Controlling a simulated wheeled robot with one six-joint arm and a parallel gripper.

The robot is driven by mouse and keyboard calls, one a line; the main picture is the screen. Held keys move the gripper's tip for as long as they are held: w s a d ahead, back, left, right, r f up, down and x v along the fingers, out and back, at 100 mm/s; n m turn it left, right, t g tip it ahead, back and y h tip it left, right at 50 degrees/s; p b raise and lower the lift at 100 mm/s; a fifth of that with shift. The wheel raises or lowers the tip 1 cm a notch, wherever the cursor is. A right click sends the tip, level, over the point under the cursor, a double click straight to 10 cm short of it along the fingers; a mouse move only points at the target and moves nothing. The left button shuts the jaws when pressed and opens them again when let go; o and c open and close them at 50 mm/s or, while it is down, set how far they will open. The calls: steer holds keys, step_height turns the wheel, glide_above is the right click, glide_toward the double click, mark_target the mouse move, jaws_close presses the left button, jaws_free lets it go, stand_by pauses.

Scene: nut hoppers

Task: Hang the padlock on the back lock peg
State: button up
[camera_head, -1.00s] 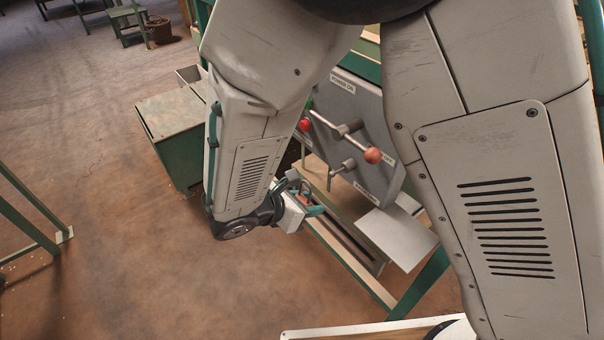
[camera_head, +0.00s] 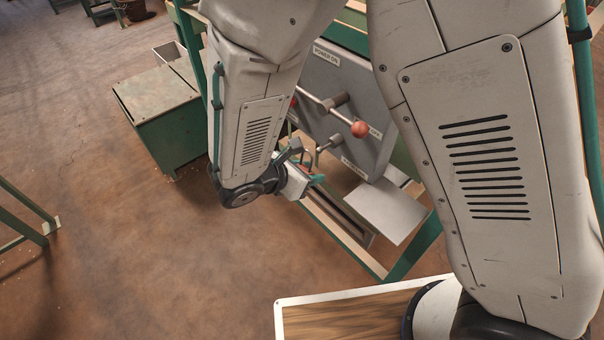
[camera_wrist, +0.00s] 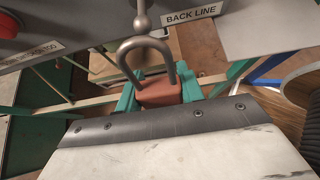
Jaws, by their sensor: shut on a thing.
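In the wrist view the padlock has a reddish-brown body (camera_wrist: 158,92) and a grey U-shaped shackle (camera_wrist: 147,46) pointing up. My gripper (camera_wrist: 158,98) is shut on the padlock body, with a teal finger on each side. A grey lock peg with a ball tip (camera_wrist: 141,22) hangs at the top of the shackle, near the label BACK LINE (camera_wrist: 193,14). It overlaps the shackle in this view; I cannot tell whether it passes through the loop. In the head view my gripper (camera_head: 312,184) is beside the lower peg (camera_head: 328,144) of the grey panel, partly hidden by my arm.
The grey panel (camera_head: 348,105) carries a lever with a red-orange ball (camera_head: 360,129) above the gripper. A pale plate (camera_head: 388,210) and a green bench frame (camera_head: 415,248) stand to the right. A green bin (camera_head: 160,110) stands left; open floor lies in front.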

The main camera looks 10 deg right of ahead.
steer(key=shift+w+d+f, duration=0.2)
steer(key=shift+w+d, duration=0.3)
steer(key=shift+d, duration=0.25)
steer(key=shift+w+d+f, duration=0.2)
steer(key=shift+w+d, duration=0.3)
steer(key=shift+d, duration=0.2)
steer(key=shift+w+d+f, duration=0.2)
steer(key=shift+w+d, duration=0.3)
steer(key=shift+d, duration=0.25)
steer(key=o, duration=1.1)
